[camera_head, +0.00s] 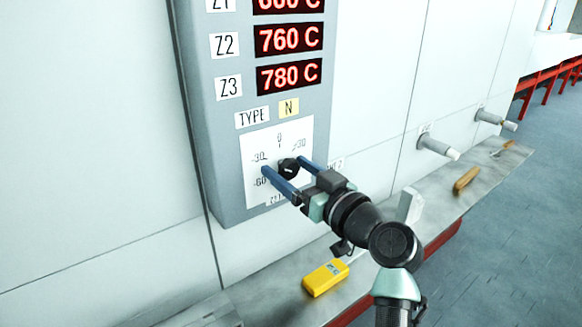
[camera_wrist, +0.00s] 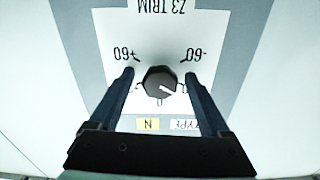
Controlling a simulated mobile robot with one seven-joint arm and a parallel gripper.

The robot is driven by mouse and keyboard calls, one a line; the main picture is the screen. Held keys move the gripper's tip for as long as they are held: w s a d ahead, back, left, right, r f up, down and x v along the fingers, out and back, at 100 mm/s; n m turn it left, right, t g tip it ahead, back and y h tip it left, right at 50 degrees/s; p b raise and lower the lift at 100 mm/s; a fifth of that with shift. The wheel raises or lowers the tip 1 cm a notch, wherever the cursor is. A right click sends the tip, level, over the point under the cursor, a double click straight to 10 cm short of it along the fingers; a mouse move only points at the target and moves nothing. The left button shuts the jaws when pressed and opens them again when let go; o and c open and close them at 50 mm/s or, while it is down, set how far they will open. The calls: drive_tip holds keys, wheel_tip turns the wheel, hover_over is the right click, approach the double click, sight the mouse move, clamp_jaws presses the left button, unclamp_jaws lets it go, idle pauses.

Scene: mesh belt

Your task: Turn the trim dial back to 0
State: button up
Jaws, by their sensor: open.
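The trim dial is a small black knob (camera_head: 288,168) on a white scale plate (camera_head: 262,143) low on the grey control panel. The wrist view shows the knob (camera_wrist: 160,82) upside down, its white pointer line aimed to the lower right, on the minus side near the -30 mark, away from the 0 at the bottom. My gripper (camera_head: 284,166) is open at the plate, with one blue finger on each side of the knob. In the wrist view, my gripper (camera_wrist: 159,76) shows gaps between both fingers and the knob. Part of the scale is hidden behind the fingers.
Red displays (camera_head: 289,76) and a yellow N label (camera_head: 289,107) sit above the dial. A metal ledge below carries a yellow device (camera_head: 325,278) and a tan-handled tool (camera_head: 466,179). Two pipe stubs, the nearer one (camera_head: 437,147), stick out from the wall at right.

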clamp_jaws()
idle(0.4)
drive_tip(key=shift+m, duration=0.4)
drive_tip(key=m, duration=0.5)
drive_tip(key=shift+p, duration=0.4)
drive_tip(key=m+p, duration=0.2)
drive_tip(key=m, duration=0.4)
unclamp_jaws()
